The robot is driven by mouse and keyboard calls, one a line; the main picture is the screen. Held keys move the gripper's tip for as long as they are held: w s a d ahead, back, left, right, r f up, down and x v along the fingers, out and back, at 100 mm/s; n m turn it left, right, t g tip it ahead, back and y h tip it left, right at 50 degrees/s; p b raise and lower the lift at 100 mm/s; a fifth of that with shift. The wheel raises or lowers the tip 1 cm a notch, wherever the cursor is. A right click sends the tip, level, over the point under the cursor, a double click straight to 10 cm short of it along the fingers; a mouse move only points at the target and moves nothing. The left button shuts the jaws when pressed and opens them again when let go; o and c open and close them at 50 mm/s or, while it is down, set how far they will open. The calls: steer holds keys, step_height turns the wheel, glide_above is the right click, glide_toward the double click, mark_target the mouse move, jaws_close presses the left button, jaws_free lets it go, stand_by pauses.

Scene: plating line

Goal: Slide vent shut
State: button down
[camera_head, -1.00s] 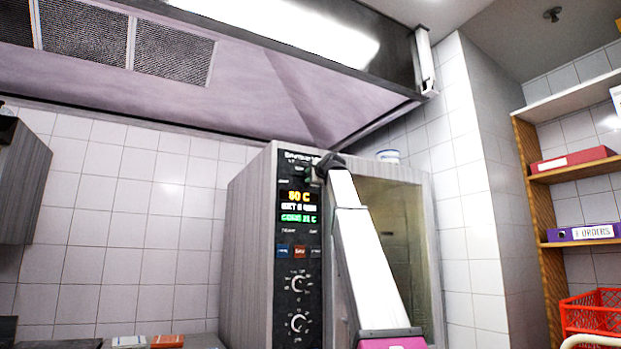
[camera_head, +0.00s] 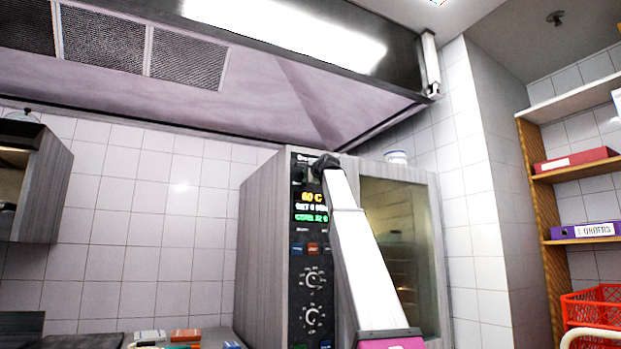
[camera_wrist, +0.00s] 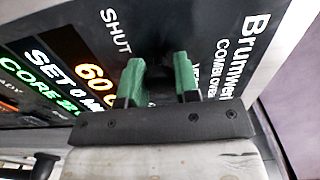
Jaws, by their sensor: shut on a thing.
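The combi oven (camera_head: 262,230) stands below the hood, with a black control panel (camera_head: 313,255) on its front. My gripper (camera_wrist: 159,78) is at the top of this panel, beside the printed word SHUT (camera_wrist: 115,30) in the wrist view. Its two green fingers stand a little apart, closed on the vent slider, whose dark knob can barely be told from the black panel between them. The vent label is partly covered by a finger. In the head view my gripper (camera_head: 322,164) is at the panel's upper edge and hides the slider.
The lit display (camera_head: 311,205) is just below my gripper, with dials (camera_head: 313,280) further down. The oven's glass door (camera_head: 395,240) is behind my arm. The hood (camera_head: 300,110) hangs above. Shelves (camera_head: 575,165) and a red crate (camera_head: 598,305) are at the right.

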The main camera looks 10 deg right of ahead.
steer(key=shift+s+a, duration=0.1)
steer(key=shift+a, duration=0.05)
steer(key=c, duration=0.8)
jaws_free()
steer(key=shift+a, duration=0.15)
steer(key=shift+c, duration=0.2)
steer(key=shift+s, duration=0.1)
steer(key=v, duration=1)
steer(key=shift+s+d, duration=0.2)
steer(key=shift+s, duration=0.1)
